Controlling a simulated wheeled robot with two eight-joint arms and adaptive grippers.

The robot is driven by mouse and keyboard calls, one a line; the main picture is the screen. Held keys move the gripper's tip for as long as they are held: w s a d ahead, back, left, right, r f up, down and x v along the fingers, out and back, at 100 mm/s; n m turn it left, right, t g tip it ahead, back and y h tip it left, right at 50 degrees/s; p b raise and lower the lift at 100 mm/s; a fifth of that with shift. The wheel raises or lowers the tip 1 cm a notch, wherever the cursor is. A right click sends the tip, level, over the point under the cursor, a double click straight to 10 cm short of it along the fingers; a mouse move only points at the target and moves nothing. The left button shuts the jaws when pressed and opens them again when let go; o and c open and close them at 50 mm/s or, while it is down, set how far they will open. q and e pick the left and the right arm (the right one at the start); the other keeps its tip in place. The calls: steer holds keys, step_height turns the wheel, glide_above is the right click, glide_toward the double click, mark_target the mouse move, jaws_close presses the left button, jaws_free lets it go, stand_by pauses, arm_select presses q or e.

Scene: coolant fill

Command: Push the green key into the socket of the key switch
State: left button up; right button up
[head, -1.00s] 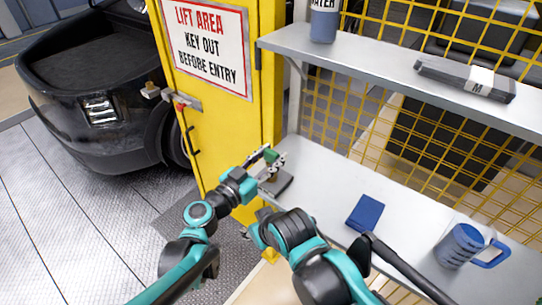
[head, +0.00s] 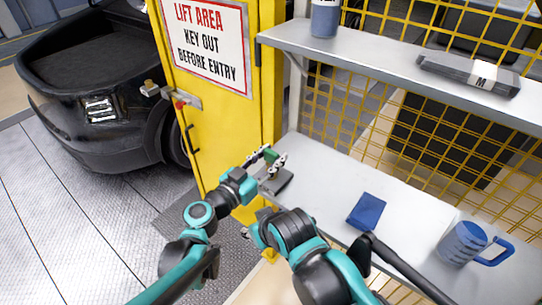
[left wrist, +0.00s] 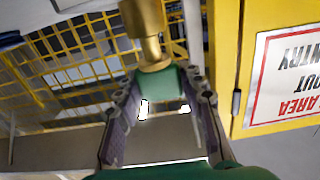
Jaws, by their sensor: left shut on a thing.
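The green key (head: 270,154) is at the fingertips of my left gripper (head: 267,161), above the left end of the grey bench. In the left wrist view the green key (left wrist: 163,86) sits between the two fingers, which are shut on it. A brass cylindrical piece (left wrist: 147,32) meets the green part and runs up out of that view; I cannot tell whether it belongs to the key. A dark grey box (head: 281,183) is on the bench just below the gripper. No socket opening can be made out.
A blue pad (head: 367,211) and a blue mug (head: 461,244) are on the bench (head: 325,190) to the right. A shelf (head: 395,72) hangs above it. The yellow post and door (head: 215,130) stand close left of the gripper. Yellow mesh (head: 350,120) backs the bench.

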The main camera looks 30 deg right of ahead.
arm_select(q)
steer(key=shift+f+b, duration=0.9)
steer(key=shift+f, duration=0.2)
steer(key=o, duration=1.3)
steer(key=shift+o, duration=0.2)
steer(key=shift+a, duration=0.1)
steer(key=v, duration=1.2)
steer(key=shift+f, duration=0.1)
steer(key=s+a+f+n+y, duration=0.2)
steer(key=a+f+n+y, duration=0.1)
steer(key=a, duration=0.8)
steer(key=s+a+f+n+y, duration=0.2)
steer(key=a+f+n+y, duration=0.2)
steer(key=a, duration=0.8)
steer(key=s+a+f+n+y, duration=0.2)
steer(key=a+n+y, duration=0.4)
steer(key=a+y, duration=0.3)
steer(key=a+f, duration=0.1)
steer(key=a, duration=0.1)
steer(key=shift+s+a+f+n, duration=0.25)
steer(key=shift+a+n, duration=0.05)
steer(key=shift+a, duration=0.05)
